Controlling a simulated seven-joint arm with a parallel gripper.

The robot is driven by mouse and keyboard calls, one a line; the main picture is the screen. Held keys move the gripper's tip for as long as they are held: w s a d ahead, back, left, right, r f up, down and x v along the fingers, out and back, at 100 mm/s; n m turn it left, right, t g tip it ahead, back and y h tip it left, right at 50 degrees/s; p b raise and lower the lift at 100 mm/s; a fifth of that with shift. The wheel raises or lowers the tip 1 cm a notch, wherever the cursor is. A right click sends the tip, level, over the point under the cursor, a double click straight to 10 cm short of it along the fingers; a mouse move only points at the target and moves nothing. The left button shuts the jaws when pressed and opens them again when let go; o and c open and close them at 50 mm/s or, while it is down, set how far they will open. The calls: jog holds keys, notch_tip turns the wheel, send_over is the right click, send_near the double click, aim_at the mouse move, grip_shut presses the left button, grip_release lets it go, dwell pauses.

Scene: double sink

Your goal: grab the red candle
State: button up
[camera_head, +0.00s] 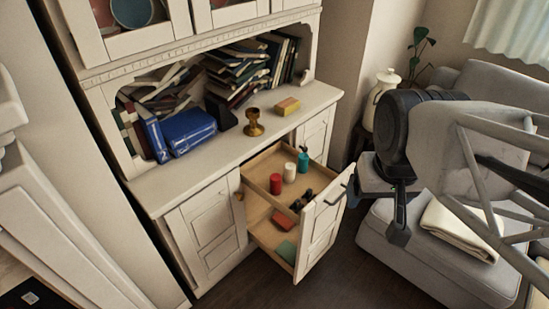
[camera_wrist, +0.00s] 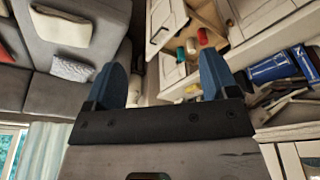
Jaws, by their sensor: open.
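The red candle (camera_head: 276,184) stands upright in the pulled-out drawer (camera_head: 262,236) of the white cabinet, in its back part, left of a white candle (camera_head: 289,172). In the wrist view the red candle (camera_wrist: 202,36) shows in the drawer, beyond and to the right of the space between my fingers. My gripper (camera_head: 385,212) is to the right of the drawer, above the sofa side and well apart from the candle. In the wrist view my gripper (camera_wrist: 164,78) has its two blue fingers wide apart with nothing held between them.
A teal bottle (camera_head: 303,160) stands right of the white candle. The drawer front (camera_head: 323,230) stands between my gripper and the drawer's inside. A brass candle holder (camera_head: 253,123) and yellow block (camera_head: 287,106) are on the counter above.

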jog(key=shift+w, duration=0.1)
jog(key=m+t+h, duration=0.1)
jog(key=m+t, duration=0.3)
jog(key=t, duration=0.4)
send_over(273, 181)
jog(key=s, duration=0.5)
notch_tip(273, 181, down, 28)
jog(key=f+h, duration=0.1)
jog(key=f, duration=0.3)
jog(key=a+f+t+h, duration=0.1)
jog(key=f+h, duration=0.1)
jog(key=f, duration=0.3)
jog(key=a+f+m+h, duration=0.1)
jog(key=f, duration=0.3)
jog(key=shift+w+a+f+t+h, duration=0.1)
jog(key=shift+w+f+t+h, duration=0.2)
jog(key=shift+f+h, duration=0.1)
jog(key=shift+r, duration=0.1)
